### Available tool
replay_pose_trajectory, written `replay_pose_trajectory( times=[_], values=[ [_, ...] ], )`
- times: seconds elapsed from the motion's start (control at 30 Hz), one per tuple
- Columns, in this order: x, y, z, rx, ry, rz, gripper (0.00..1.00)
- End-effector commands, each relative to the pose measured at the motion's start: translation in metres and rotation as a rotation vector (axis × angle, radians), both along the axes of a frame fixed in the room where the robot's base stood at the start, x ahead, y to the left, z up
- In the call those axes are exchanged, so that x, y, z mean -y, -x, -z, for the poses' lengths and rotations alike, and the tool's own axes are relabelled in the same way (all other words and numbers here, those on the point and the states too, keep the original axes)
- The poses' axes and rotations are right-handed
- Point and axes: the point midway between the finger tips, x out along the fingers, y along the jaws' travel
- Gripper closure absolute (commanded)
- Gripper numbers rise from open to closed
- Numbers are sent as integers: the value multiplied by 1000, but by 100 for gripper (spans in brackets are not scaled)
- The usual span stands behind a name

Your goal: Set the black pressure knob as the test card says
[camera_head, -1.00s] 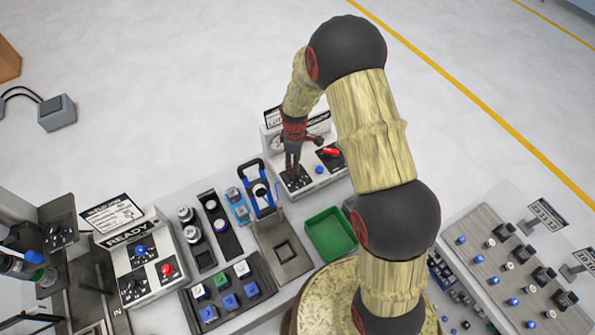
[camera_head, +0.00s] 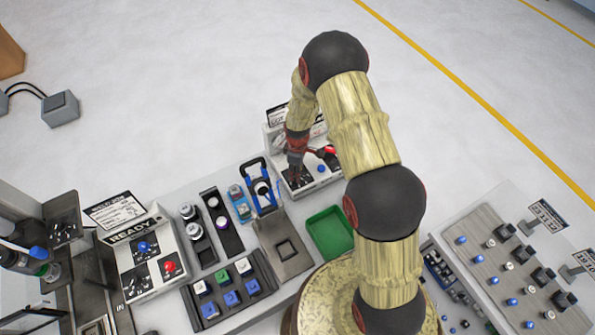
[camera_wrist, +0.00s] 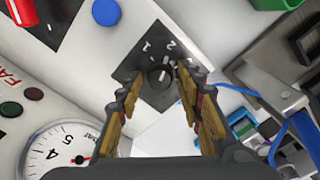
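The black pressure knob (camera_wrist: 160,78) sits on a dark square dial plate (camera_wrist: 148,47) marked 1 and 2; other marks are hidden by a finger. A light line shows on the knob, but its exact setting is unclear. My gripper (camera_wrist: 154,90) is open, its two fingers apart on either side of the knob in the wrist view, with no clear contact. In the head view my gripper (camera_head: 296,165) hangs over the dial plate (camera_head: 297,183) and hides the knob. The test card (camera_head: 277,115) stands behind it, partly covered by my arm, its text unreadable.
A gauge (camera_wrist: 65,150), a blue button (camera_wrist: 106,12) and a red lever (camera_wrist: 22,12) are close to the dial. A blue-handled fixture (camera_head: 260,190) and a green tray (camera_head: 343,240) stand nearby. A READY box (camera_head: 140,250) is at left.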

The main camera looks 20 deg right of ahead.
Motion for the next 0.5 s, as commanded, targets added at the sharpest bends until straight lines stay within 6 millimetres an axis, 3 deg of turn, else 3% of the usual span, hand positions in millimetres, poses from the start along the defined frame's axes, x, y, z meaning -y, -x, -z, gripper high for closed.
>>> replay_pose_trajectory(
  times=[0.5],
  values=[
    [0,0,0,0,0,0,95]
  ],
)
